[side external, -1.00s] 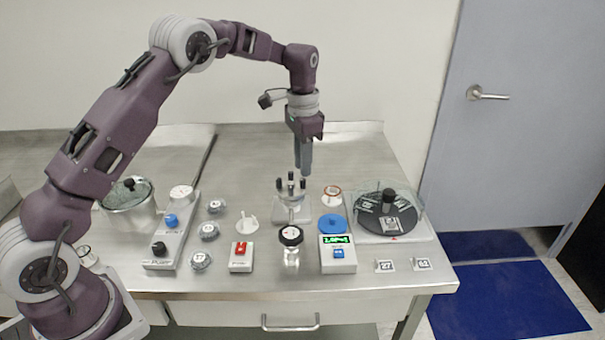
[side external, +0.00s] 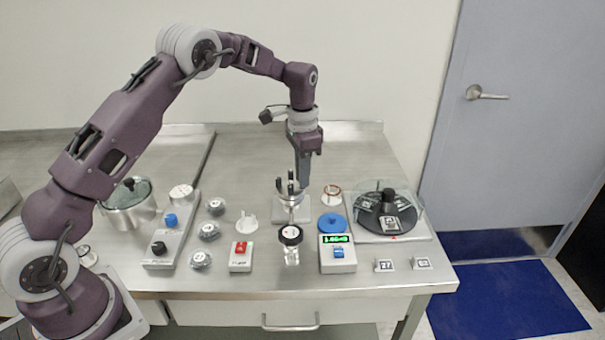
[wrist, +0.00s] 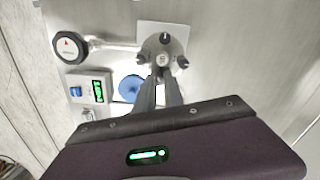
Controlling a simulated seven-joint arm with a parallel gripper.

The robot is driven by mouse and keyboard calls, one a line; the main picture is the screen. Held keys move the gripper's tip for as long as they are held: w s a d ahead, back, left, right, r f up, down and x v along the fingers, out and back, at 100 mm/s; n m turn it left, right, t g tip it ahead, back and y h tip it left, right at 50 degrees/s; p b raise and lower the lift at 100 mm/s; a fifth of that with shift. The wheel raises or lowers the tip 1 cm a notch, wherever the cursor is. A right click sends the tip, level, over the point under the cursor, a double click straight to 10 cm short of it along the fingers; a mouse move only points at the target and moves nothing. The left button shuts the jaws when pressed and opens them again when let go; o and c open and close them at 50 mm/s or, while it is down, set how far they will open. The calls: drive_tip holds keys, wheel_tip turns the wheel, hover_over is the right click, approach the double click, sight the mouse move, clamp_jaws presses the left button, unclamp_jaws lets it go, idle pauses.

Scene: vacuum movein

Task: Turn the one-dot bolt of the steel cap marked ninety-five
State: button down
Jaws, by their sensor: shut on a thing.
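The steel cap (side external: 286,205) stands on a square plate near the middle of the bench, with several upright black-topped bolts around it. In the wrist view the cap (wrist: 163,48) is seen from above, with small marks on its top too blurred to read. My gripper (side external: 303,184) points straight down at the cap's right side. Its fingers (wrist: 160,76) are shut on the bolt at the cap's lower edge in the wrist view. The fingers cover that bolt, and I cannot make out its dots.
A black-knobbed gauge valve (side external: 290,236) stands in front of the cap. A blue disc (side external: 332,223) and a box with a green display (side external: 338,254) are to the right, before a black turntable (side external: 372,222). A switch box (side external: 241,257) and several wrapped parts (side external: 209,231) are left.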

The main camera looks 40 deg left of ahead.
drive_tip(key=shift+m, duration=2.9)
drive_tip(key=c, duration=1.7)
unclamp_jaws()
wheel_tip(320, 180, up, 7)
drive_tip(key=shift+r, duration=0.1)
